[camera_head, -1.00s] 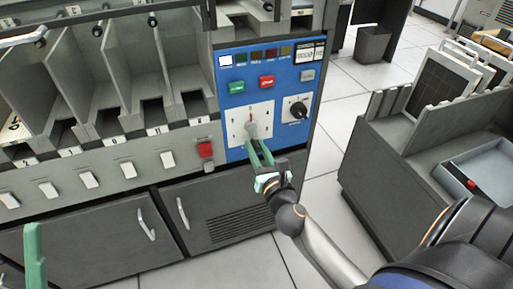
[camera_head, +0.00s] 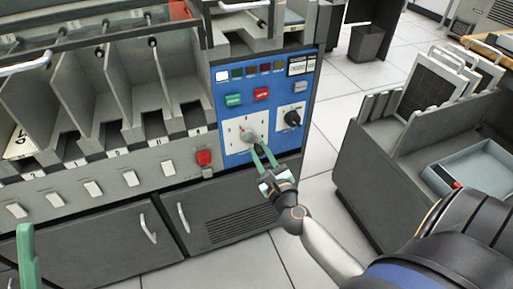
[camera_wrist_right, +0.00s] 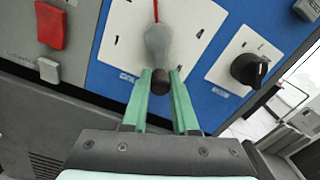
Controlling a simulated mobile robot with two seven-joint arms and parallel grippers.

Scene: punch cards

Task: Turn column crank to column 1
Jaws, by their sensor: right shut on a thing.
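The column crank (camera_head: 248,136) is a grey handle on a square white dial plate (camera_head: 233,147) on the blue control panel. In the right wrist view the crank (camera_wrist_right: 159,42) has a rounded grey hub, a dark knob at its lower end and a thin red pointer above it. My right gripper (camera_head: 262,151) is at the crank's lower right. In the wrist view its green fingers (camera_wrist_right: 160,84) stand on both sides of the dark knob, shut on it. A green finger of my left gripper (camera_head: 27,258) shows at the lower left, apart from the panel.
A second black knob (camera_head: 292,118) on its own white plate is right of the crank. Green (camera_head: 233,100) and red (camera_head: 261,94) buttons sit above. A red switch (camera_head: 204,158) is to the left. A dark cart (camera_head: 345,170) stands at right, with open floor between.

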